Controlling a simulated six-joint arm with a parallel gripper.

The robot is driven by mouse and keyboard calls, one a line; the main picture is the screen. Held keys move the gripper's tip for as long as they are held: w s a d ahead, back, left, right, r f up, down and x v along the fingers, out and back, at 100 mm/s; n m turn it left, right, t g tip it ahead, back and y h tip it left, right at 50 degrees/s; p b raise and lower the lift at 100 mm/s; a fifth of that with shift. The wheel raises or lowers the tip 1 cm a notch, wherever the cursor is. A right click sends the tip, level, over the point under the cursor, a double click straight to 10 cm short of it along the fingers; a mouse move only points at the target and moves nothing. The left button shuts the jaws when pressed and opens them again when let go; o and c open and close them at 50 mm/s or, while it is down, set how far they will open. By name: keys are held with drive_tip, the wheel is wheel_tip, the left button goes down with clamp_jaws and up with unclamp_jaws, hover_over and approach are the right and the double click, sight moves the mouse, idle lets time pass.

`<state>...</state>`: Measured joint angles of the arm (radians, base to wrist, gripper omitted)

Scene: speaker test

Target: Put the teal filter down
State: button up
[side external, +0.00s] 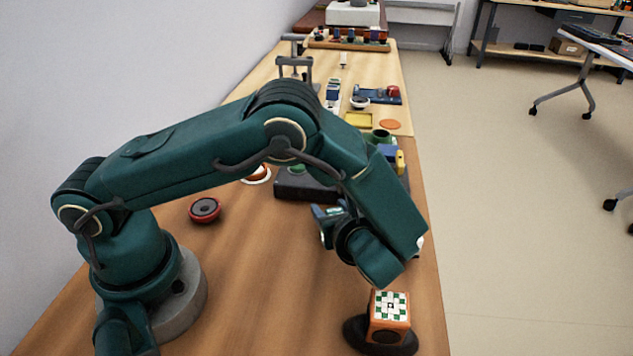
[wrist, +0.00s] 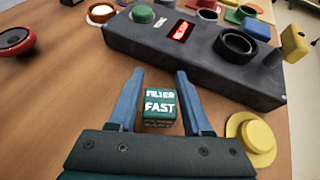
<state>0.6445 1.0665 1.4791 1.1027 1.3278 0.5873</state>
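The teal filter (wrist: 159,108) is a small block with white lettering, "FAST" on its lower line. In the wrist view it sits between the two blue fingers of my gripper (wrist: 160,84), with almost no gap at either side. My gripper is shut on it. In the side view my gripper (side external: 326,222) is over the wooden table, near the dark grey box, and the filter is mostly hidden there. How high the filter is above the table is hard to tell.
The dark grey box (wrist: 150,45), with a red display and black ring, lies ahead. A yellow brimmed piece (wrist: 252,139) is at right, a red-and-black round piece (wrist: 15,41) at left. An orange cube (side external: 389,326) stands in front. Bare table (side external: 260,275) lies left of my gripper.

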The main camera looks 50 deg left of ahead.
drive_tip(key=shift+r, duration=0.15)
drive_tip(key=v, duration=0.6)
drive_tip(key=shift+d, duration=0.1)
drive_tip(key=shift+s+d+r, duration=0.3)
drive_tip(key=shift+d+r, duration=0.1)
drive_tip(key=shift+d, duration=0.05)
drive_tip(key=s+a+r+n+h, duration=0.4)
drive_tip(key=s+r+n+h, duration=0.7)
drive_tip(key=n, duration=1.1)
drive_tip(key=shift+s+r+t+h, duration=0.35)
drive_tip(key=shift+s+t+h, duration=0.05)
drive_tip(key=shift+s, duration=0.3)
